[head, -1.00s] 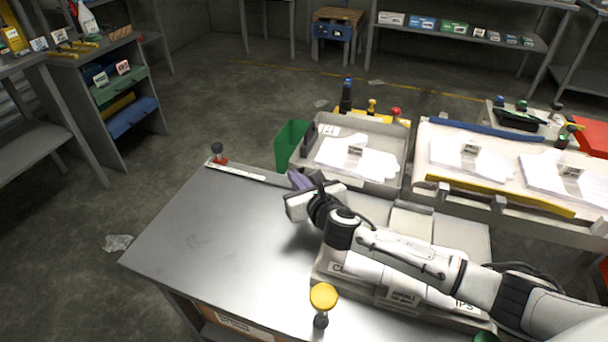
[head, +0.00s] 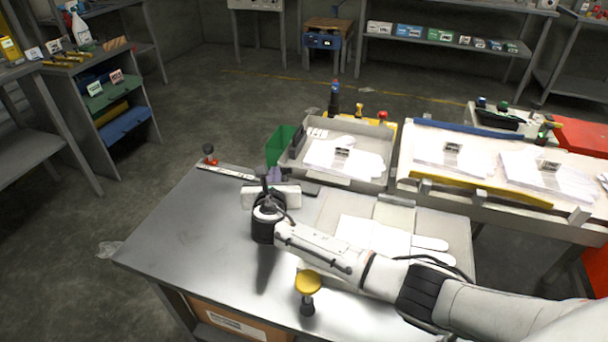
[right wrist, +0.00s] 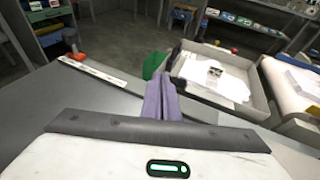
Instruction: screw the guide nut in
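A small dark knob with a red base, which looks like the guide nut (head: 209,151), stands at the left end of a flat white ruler-like guide strip (head: 228,172) on the table's back edge. It also shows at the upper left of the right wrist view (right wrist: 71,38). How far it is screwed in cannot be told. My right gripper (head: 272,173) is over the table, right of the knob and apart from it. Its purple fingers (right wrist: 162,98) lie side by side and look shut, with nothing seen between them. My left gripper is out of view.
White gloves (head: 375,236) lie on a pale board under my right arm. A yellow-topped knob (head: 308,283) stands at the table's front. A green bin (head: 281,146) and a grey tray (head: 376,128) with gloves are behind. The table's left part (head: 185,240) is clear.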

